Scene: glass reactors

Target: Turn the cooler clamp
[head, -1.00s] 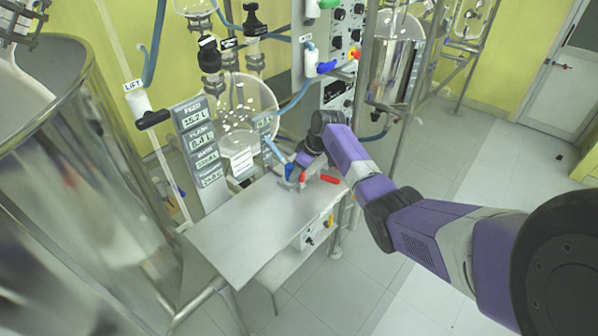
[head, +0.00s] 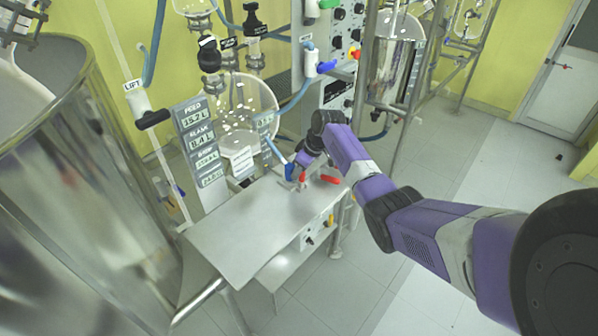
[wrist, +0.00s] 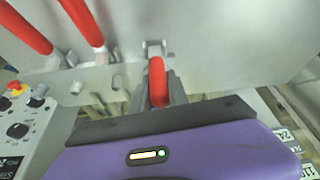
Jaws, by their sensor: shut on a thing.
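A red clamp handle (wrist: 157,82) stands between the fingers of my gripper (wrist: 163,88) in the wrist view. My gripper is shut on this handle, and its fingertips are partly hidden behind it. Two more red handles, one at the far left (wrist: 25,27) and one beside it (wrist: 82,22), show at the upper left of the wrist view. In the head view my purple gripper (head: 304,166) is low over the back right of the metal table. A red handle (head: 329,179) lies just right of it. I cannot tell from labels which handle is the cooler clamp.
The metal table top (head: 245,225) is bare at its front and left. A large glass-like vessel (head: 75,190) fills the left side. A blue hose fitting (head: 289,172) is close to my gripper's left.

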